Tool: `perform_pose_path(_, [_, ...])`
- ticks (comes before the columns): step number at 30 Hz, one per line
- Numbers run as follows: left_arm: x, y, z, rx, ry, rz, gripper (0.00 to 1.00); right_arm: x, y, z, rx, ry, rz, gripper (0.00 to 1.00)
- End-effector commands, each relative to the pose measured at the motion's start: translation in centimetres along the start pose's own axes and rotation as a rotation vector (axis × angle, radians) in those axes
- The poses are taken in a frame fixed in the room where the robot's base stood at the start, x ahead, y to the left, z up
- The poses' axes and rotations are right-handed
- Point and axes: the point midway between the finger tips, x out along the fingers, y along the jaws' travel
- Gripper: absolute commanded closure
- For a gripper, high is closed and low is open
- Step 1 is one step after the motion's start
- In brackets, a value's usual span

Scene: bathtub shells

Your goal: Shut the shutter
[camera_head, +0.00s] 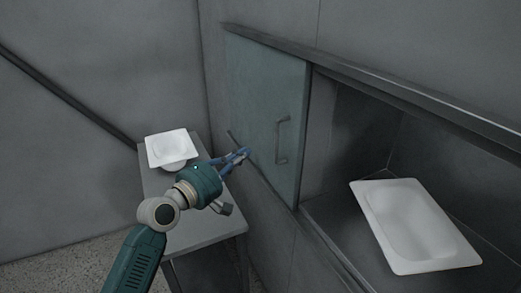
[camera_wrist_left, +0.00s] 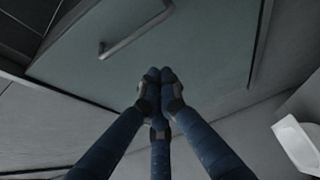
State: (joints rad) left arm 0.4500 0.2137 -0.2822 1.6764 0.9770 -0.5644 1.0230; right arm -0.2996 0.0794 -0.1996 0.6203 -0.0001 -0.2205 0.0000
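The shutter (camera_head: 258,95) is a grey-green sliding panel that covers the left part of a wall opening, and the right part stands open. Its upright bar handle (camera_head: 282,140) is near its right edge. In the left wrist view the shutter (camera_wrist_left: 205,50) fills the upper part, with the handle (camera_wrist_left: 136,31) at upper left. My left gripper (camera_head: 244,154) is left of the handle, by the lower part of the shutter. Its blue fingers (camera_wrist_left: 160,78) are drawn together with nothing between them. I cannot tell whether they touch the panel. My right gripper is not in view.
A white tub shell (camera_head: 415,225) lies in the open recess at right. Another white shell (camera_head: 168,146) sits on a grey table (camera_head: 215,231) at left, close to my left arm. A rail (camera_head: 400,95) runs along the top of the opening.

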Motion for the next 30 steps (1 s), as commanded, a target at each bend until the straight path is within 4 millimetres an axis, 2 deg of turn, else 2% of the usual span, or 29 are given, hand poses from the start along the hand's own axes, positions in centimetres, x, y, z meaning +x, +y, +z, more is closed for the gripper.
perform_pose_path(5, [2.2,0.2,0.1,-0.002,-0.002,0.001,1.0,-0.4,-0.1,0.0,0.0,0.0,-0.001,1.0])
perform_pose_path(12, [7.0,0.1,0.0,-0.001,-0.001,0.0,1.0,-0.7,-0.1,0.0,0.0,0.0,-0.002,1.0])
perform_pose_path(18, [10.0,0.0,0.0,0.0,0.0,0.0,1.0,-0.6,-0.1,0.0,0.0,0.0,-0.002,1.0])
perform_pose_path(21, [8.9,0.3,1.2,-0.001,0.0,-0.003,1.0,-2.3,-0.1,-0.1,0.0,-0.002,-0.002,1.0])
perform_pose_path(30, [7.3,0.0,3.0,0.0,0.002,-0.001,1.0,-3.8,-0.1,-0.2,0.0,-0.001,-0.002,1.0])
